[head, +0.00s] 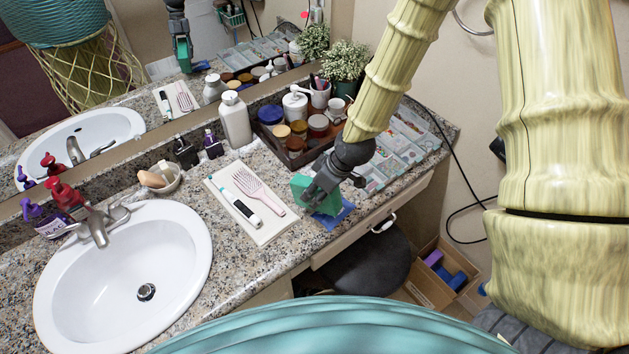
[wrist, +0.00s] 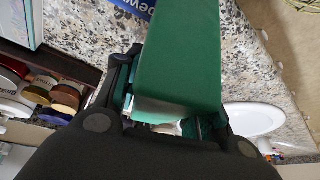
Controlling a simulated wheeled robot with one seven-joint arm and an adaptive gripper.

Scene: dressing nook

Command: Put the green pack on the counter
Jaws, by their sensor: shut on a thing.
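The green pack (head: 303,187) is held in my gripper (head: 318,187), just above or at the counter near its front edge. I cannot tell whether it touches the counter or the blue packet under it. In the wrist view the green pack (wrist: 184,65) sits between the fingers of my gripper (wrist: 178,118), which are shut on it. The counter (head: 232,270) is speckled granite. A blue packet (head: 337,217) lies on it partly under the pack and shows in the wrist view (wrist: 135,8) too.
A white tray (head: 268,234) with a hairbrush and toothbrush lies left of the pack. A dark box (head: 291,152) of jars stands behind. Clear-lidded compartments (head: 402,142) lie to the right. A sink (head: 125,285) is at left. A dark stool (head: 370,265) stands below the counter edge.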

